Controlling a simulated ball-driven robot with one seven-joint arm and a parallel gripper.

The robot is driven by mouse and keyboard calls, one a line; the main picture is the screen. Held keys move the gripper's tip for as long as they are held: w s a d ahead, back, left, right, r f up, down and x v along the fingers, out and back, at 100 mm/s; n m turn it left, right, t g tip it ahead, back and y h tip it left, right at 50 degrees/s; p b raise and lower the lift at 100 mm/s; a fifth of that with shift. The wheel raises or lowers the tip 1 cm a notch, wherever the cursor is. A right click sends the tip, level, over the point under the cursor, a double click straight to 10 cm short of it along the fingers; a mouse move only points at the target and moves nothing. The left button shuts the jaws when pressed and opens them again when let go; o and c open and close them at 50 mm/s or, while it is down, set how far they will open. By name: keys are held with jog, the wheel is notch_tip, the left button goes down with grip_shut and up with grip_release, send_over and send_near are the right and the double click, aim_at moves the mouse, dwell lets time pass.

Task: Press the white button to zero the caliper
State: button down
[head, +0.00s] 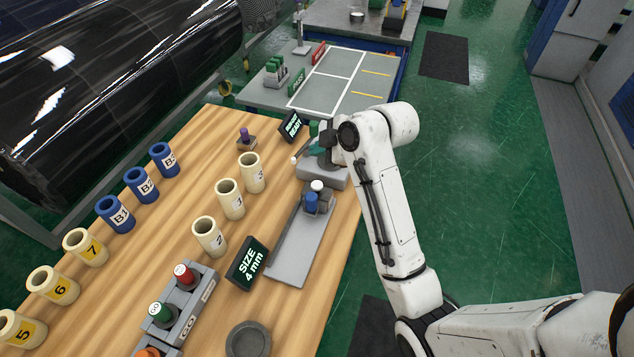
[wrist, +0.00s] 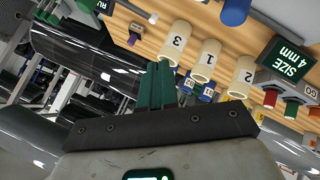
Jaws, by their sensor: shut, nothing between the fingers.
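A white round cap (head: 316,186) stands beside a blue cylinder (head: 311,202) on the end of a long grey plate (head: 290,245); it looks like the white button, though I cannot read any mark on it. The blue cylinder also shows at the top of the wrist view (wrist: 236,10). A black display reading "SIZE 4 mm" (head: 248,264) stands left of the plate. My gripper (head: 314,150) is over the grey block (head: 322,177) behind the cap, partly hidden by my wrist. In the wrist view its dark green fingers (wrist: 156,84) are together and empty.
Cream rolls (head: 231,199) stand left of the plate, and blue rolls (head: 141,184) farther left. A purple-topped piece (head: 245,138) and a second display (head: 291,126) stand behind. Red and green knobs (head: 184,275) are nearer.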

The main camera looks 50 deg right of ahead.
jog(key=b, duration=0.6)
send_over(314, 183)
jog(key=s, duration=0.2)
notch_tip(314, 183, down, 8)
jog(key=shift+w+r, duration=0.1)
jog(key=shift+f, duration=0.45)
jog(key=shift+f, duration=0.15)
dwell(1.0)
jog(key=shift+f+b, duration=0.3)
jog(key=shift+f+b, duration=0.55)
jog(key=shift+f, duration=0.35)
dwell(1.1)
jog(key=shift+r, duration=0.1)
jog(key=shift+r+p, duration=1.25)
jog(key=shift+r+p, duration=2.3)
jog(key=shift+r, duration=0.2)
